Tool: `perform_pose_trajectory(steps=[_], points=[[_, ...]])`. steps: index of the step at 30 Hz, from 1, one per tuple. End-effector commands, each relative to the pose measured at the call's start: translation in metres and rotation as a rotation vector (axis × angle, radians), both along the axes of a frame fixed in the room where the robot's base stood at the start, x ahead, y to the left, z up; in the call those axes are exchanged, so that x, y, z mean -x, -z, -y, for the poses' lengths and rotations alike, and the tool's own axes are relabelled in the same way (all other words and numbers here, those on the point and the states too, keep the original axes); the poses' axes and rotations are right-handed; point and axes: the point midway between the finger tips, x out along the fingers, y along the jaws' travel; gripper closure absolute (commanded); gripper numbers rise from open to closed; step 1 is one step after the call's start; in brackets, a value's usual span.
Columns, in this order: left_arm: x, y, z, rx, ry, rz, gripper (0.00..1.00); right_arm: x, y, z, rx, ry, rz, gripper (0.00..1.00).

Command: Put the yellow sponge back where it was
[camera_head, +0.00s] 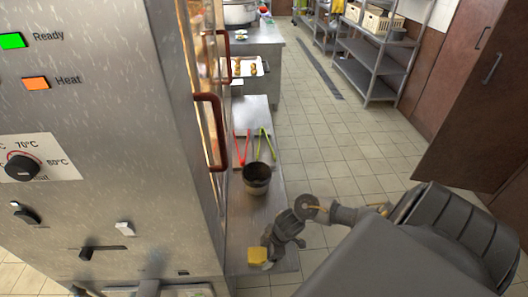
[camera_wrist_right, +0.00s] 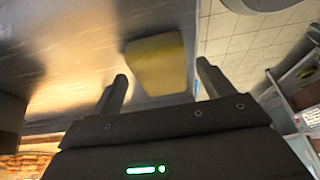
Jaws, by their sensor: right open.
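The yellow sponge (camera_head: 257,256) lies on the near end of the steel counter (camera_head: 240,236), close to the big steel cabinet. My right gripper (camera_head: 273,248) is beside it, over the counter. In the right wrist view the sponge (camera_wrist_right: 158,62) lies flat on the shiny surface, ahead of the two open fingers (camera_wrist_right: 162,76) and roughly between their tips. Nothing is held. I cannot tell the exact gap between the fingertips and the sponge. My left gripper does not show.
A dark pot (camera_head: 257,179) stands on the counter just beyond my right gripper. Red tongs (camera_head: 242,148) and green tongs (camera_head: 265,147) lie behind it. The steel cabinet (camera_head: 110,120) with red-brown handles walls off the left. Tiled floor is open to the right.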

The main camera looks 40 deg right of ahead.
Motion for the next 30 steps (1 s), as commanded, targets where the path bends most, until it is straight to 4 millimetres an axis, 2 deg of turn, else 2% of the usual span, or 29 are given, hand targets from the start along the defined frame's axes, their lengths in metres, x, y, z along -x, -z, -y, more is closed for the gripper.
perform_pose_trajectory(steps=[1,9,15,21,30], points=[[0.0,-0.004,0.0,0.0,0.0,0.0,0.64,0.002,-0.011,0.004,0.002,-0.003,0.003,0.2],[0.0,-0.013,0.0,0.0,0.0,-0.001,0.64,0.015,-0.065,0.021,0.003,-0.003,0.004,0.2],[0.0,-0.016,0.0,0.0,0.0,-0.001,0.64,0.022,-0.09,0.03,0.002,-0.001,0.001,0.2],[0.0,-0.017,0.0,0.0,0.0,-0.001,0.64,0.025,-0.098,0.032,0.0,-0.001,0.0,0.2],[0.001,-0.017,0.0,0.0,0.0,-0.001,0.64,0.025,-0.098,0.032,-0.001,0.0,-0.001,0.2]])
